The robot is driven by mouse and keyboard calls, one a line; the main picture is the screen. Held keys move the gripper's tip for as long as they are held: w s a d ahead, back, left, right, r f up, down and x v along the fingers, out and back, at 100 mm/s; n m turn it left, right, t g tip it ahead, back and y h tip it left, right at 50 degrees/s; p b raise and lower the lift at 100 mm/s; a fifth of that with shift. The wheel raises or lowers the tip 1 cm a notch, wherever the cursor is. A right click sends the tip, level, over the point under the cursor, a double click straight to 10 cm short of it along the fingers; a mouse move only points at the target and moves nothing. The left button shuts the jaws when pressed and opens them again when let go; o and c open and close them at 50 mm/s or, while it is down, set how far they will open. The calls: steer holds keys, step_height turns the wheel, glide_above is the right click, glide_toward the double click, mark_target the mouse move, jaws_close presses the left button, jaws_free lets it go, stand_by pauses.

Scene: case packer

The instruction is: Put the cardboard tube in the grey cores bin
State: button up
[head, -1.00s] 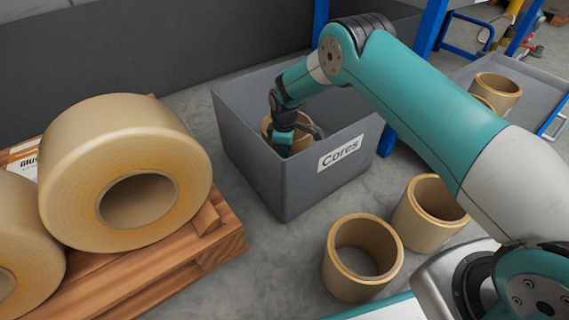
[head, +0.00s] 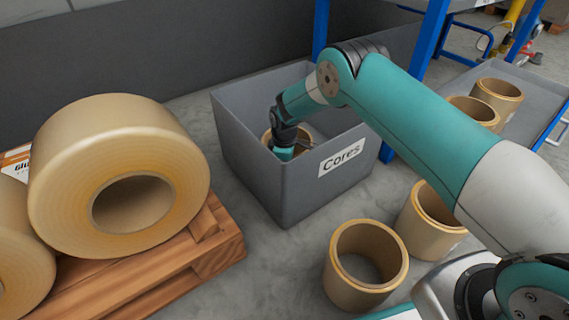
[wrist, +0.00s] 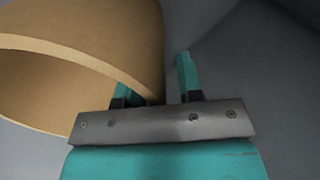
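A tan cardboard tube (head: 267,139) is inside the grey cores bin (head: 240,150), which has a "Cores" label on its front. My gripper (head: 284,153) is down in the bin at the tube, its fingertips hidden in the head view. In the wrist view the tube (wrist: 110,35) fills the upper left, tilted in the picture. My gripper (wrist: 155,74) has its fingers apart. One finger is at the tube's rim, partly covered by it, and the other stands outside with a gap to the tube. The tube's lower end is hidden by the bin wall.
Two more tubes (head: 365,268) (head: 432,220) stand on the floor in front of the bin. Two others (head: 497,97) stand on a grey tray at the right. Large tape rolls (head: 75,150) sit on a wooden pallet (head: 215,245) at the left. Blue posts (head: 405,110) rise behind the bin.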

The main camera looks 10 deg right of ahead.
step_height(320, 180, up, 12)
steer(key=p, duration=0.7)
steer(key=shift+r+p, duration=0.15)
steer(key=shift+p, duration=0.25)
steer(key=s+a+r+m+y, duration=0.1)
steer(key=s+r+m, duration=0.1)
steer(key=s+r, duration=0.65)
steer(key=s+a+r+m+y, duration=0.1)
steer(key=s+r, duration=0.2)
steer(key=r, duration=1.1)
steer(key=s+r+m+y, duration=0.1)
steer(key=s+r, duration=0.4)
steer(key=s, duration=0.8)
steer(key=s+d+r+m+y, duration=0.1)
steer(key=s+r, duration=0.4)
steer(key=s, duration=0.9)
steer(key=shift+d+m, duration=0.2)
steer(key=shift+m, duration=0.6)
